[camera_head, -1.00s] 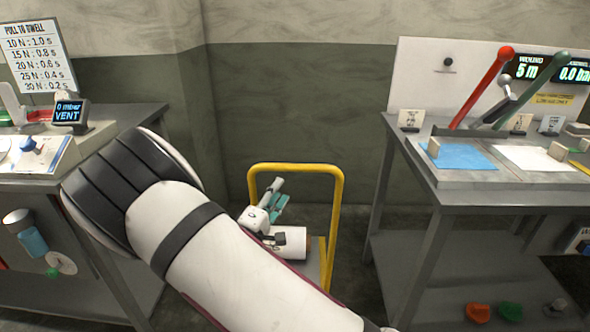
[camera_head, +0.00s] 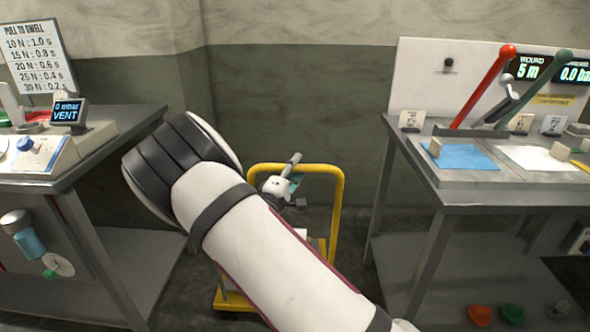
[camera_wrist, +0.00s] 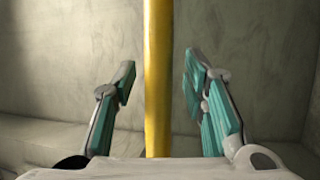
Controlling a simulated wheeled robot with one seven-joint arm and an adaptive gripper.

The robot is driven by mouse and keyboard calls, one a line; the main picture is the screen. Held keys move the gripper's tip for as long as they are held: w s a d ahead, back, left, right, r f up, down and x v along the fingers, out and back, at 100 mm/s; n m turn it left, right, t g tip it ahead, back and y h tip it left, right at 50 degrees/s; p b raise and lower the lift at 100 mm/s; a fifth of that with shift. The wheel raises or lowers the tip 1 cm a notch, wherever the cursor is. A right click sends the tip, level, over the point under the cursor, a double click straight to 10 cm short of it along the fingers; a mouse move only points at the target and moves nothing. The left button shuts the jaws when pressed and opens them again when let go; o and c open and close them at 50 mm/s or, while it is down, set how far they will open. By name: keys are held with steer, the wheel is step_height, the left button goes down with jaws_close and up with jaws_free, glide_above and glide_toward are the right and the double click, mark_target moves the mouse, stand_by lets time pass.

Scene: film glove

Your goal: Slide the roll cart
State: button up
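The roll cart stands on the floor between two tables. Its yellow upright handle (camera_head: 337,215) and a yellow front corner (camera_head: 232,300) show in the head view; my arm covers much of the deck. A white piece with a brownish end, possibly the roll (camera_head: 301,234), peeks out beside my arm. My gripper (camera_head: 295,170) is at the handle's upper left part. In the wrist view, the teal fingers are spread apart, with the yellow handle bar (camera_wrist: 158,110) upright between them. Neither finger visibly touches the bar.
A grey table (camera_head: 108,150) stands on the left, with a display and a sign. Another table (camera_head: 470,200) on the right carries red and green levers and coloured mats. The wall (camera_head: 290,120) is behind the cart. Some floor is clear between cart and right table.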

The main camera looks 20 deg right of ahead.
jaws_close()
steer(key=shift+s+a, duration=0.1)
steer(key=s+a+p, duration=0.3)
steer(key=s+a, duration=0.1)
steer(key=s, duration=0.8)
steer(key=s+a+p, duration=0.4)
steer(key=s, duration=0.9)
steer(key=s+a+p, duration=0.4)
steer(key=s, duration=0.9)
steer(key=shift+w+a, duration=0.1)
jaws_free()
steer(key=shift+a, duration=0.1)
steer(key=v, duration=0.7)
steer(key=shift+s, duration=0.2)
